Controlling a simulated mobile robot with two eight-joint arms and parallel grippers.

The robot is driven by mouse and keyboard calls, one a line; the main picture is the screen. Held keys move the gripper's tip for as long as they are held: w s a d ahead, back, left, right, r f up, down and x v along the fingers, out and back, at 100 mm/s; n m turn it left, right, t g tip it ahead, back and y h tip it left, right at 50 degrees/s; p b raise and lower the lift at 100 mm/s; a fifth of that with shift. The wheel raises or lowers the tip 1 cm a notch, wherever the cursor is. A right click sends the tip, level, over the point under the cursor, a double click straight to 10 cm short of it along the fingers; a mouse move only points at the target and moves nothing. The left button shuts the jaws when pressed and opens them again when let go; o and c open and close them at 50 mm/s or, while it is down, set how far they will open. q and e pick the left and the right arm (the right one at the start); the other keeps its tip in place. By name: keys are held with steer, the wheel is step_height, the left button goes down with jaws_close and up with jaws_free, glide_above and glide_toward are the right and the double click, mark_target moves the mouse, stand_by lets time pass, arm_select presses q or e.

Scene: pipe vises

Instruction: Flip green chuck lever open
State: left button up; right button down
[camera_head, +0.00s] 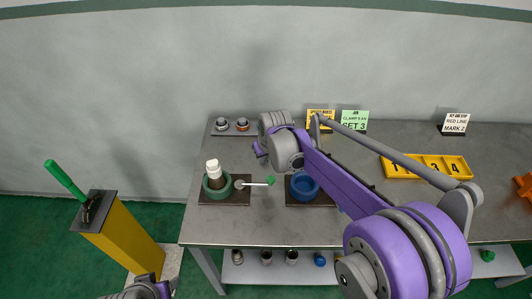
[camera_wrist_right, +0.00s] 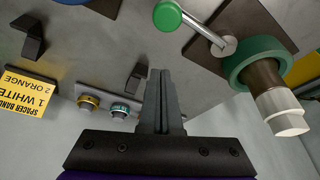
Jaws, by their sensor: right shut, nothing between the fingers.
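The green chuck (camera_head: 226,191) sits on a dark plate at the left of the bench, with a brown and white pipe (camera_head: 212,171) standing in it. Its lever (camera_head: 256,184) is a light rod with a green knob (camera_head: 271,180), pointing right towards the blue chuck. In the right wrist view the green chuck (camera_wrist_right: 252,62) is at upper right and the lever's green knob (camera_wrist_right: 167,15) at the top. My right gripper (camera_wrist_right: 160,75) is shut and empty, apart from the lever. In the head view it (camera_head: 259,150) is behind the lever. My left gripper is out of view.
A blue chuck (camera_head: 303,188) is right of the green one, partly behind my right arm. A tray with two rings (camera_head: 234,127), signs and a yellow numbered block (camera_head: 441,166) are at the back. A yellow post (camera_head: 125,247) with a green-handled lever stands left of the bench.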

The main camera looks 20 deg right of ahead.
steer(key=s, duration=0.4)
steer(key=shift+d+f, duration=0.3)
steer(key=shift+s, duration=0.1)
steer(key=shift+s+a+m, duration=0.1)
steer(key=shift+s+m, duration=0.1)
steer(key=shift+m, duration=0.2)
